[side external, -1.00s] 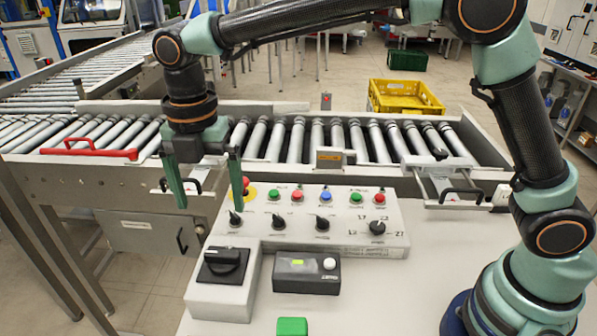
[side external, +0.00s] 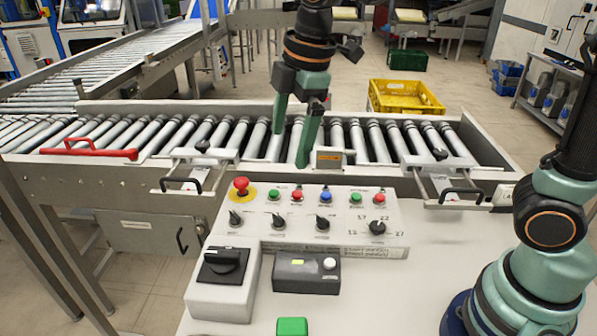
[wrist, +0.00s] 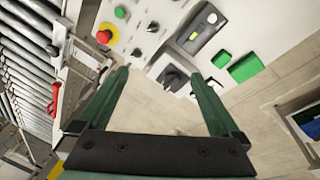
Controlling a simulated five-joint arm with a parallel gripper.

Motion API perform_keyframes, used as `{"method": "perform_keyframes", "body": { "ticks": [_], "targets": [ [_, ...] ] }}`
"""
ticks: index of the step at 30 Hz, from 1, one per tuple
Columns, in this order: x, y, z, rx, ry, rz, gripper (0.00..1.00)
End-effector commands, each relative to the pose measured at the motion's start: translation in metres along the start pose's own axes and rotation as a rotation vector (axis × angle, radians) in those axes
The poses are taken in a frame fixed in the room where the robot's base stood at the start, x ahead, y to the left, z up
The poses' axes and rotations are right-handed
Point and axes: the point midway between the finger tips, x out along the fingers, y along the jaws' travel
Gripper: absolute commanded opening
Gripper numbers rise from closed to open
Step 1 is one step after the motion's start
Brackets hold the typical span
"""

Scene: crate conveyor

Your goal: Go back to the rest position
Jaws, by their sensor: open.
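My gripper (side external: 293,142) is open and empty, with its two green fingers pointing down. In the side external view it hangs in front of the conveyor rollers, above the back edge of the control panel (side external: 345,236). In the wrist view my gripper (wrist: 160,95) has its fingers spread wide with nothing between them. The wrist view also shows the panel's red emergency button (wrist: 107,37) and black rotary switch (wrist: 172,78). My upper arm rises out of the top of the side view.
The roller conveyor (side external: 360,142) runs behind the panel. A red handle (side external: 90,151) is at its left. Slides with black handles (side external: 180,184) jut from its front edge. A yellow crate (side external: 404,96) stands on the floor behind. A dark button box (side external: 306,273) sits on the table.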

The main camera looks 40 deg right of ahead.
Motion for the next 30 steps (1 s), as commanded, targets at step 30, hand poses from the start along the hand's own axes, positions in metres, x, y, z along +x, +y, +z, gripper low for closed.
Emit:
{"method": "perform_keyframes", "body": {
  "ticks": [30],
  "targets": [
    [-0.009, -0.058, 0.148, 1.29, 0.197, 0.247, 1.0]
  ]
}}
